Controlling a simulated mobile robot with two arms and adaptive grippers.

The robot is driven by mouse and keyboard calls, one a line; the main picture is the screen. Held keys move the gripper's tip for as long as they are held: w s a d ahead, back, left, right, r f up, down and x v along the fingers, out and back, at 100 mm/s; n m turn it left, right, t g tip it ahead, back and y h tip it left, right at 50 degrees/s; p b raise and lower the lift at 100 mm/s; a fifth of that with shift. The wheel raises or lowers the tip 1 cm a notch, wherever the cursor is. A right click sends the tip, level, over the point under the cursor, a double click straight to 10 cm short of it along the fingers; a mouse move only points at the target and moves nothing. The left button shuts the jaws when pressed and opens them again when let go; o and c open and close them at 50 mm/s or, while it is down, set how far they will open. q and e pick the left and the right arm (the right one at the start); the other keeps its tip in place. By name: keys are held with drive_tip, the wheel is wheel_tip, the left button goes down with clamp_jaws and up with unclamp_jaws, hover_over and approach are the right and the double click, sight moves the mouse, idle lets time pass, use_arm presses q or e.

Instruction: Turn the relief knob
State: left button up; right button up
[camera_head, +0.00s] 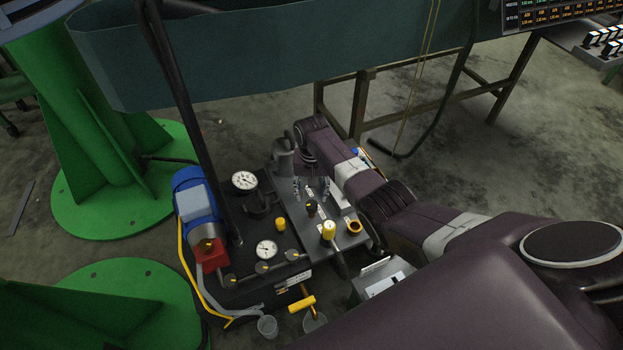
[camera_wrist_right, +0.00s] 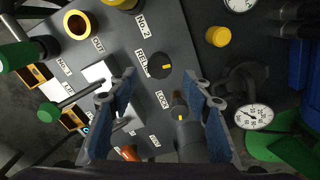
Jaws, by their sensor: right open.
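The relief knob (camera_wrist_right: 163,67) is a round black knob with a yellow mark, beside the label RELIEF on the dark panel (camera_wrist_right: 205,75). In the head view, a small dark knob (camera_head: 311,207) at the same place stands just in front of my right gripper (camera_head: 311,187). In the right wrist view, my right gripper (camera_wrist_right: 163,72) is open, with its blue-padded fingers on either side of the knob in the picture. I cannot tell whether they touch it. A smaller dark part with a yellow mark (camera_wrist_right: 180,114) shows between the fingers, near the label LOCK. My left gripper is not in view.
A yellow-topped post (camera_head: 328,230), a brass ring (camera_head: 354,227) and a yellow cap (camera_head: 281,224) stand close by on the panel. Two gauges (camera_head: 244,181) (camera_head: 266,250) and a blue motor (camera_head: 194,197) are on the left. A green stand (camera_head: 95,215) is farther left.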

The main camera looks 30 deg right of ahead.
sight(312, 204)
wheel_tip(312, 204, up, 7)
drive_tip(key=shift+r, duration=0.2)
drive_tip(key=shift+s+f, duration=0.1)
idle(0.5)
